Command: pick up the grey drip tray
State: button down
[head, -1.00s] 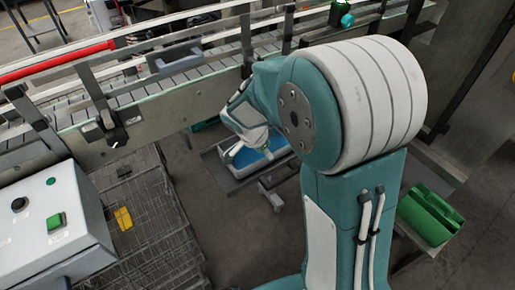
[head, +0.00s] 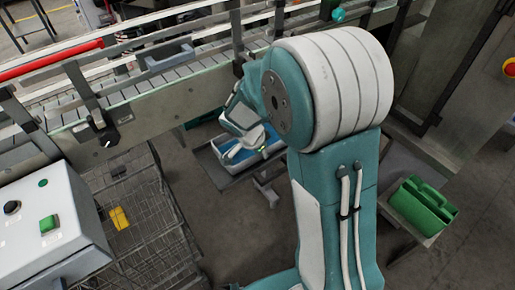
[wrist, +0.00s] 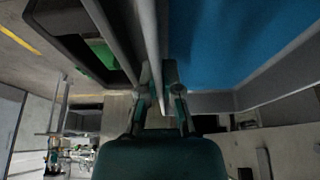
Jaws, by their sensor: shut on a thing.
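The grey drip tray, with a blue inside, sits low beyond my arm under the conveyor's edge in the head view (head: 238,176). In the wrist view its grey wall (wrist: 285,66) borders the blue surface at the upper right. My gripper (wrist: 162,85) has a finger on each side of a thin pale grey edge that runs up the picture, and it is shut on it. I take this edge for the tray's rim. In the head view my arm hides part of the tray and most of the grip. Whether the tray is clear of its support cannot be told.
The conveyor (head: 150,105) runs close behind the tray, with a grey box (head: 168,55) on it. A green caddy (head: 423,205) stands at right. Bare floor lies in front of the tray.

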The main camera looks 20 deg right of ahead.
jog(key=shift+r, duration=0.65)
jog(key=s+a+r, duration=0.3)
jog(key=s+r, duration=0.3)
jog(key=r, duration=0.3)
jog(key=s+a+r, duration=0.3)
jog(key=s+r, duration=0.3)
jog(key=r, duration=0.2)
jog(key=shift+s+r, duration=0.35)
dwell(0.5)
jog(key=shift+f, duration=0.1)
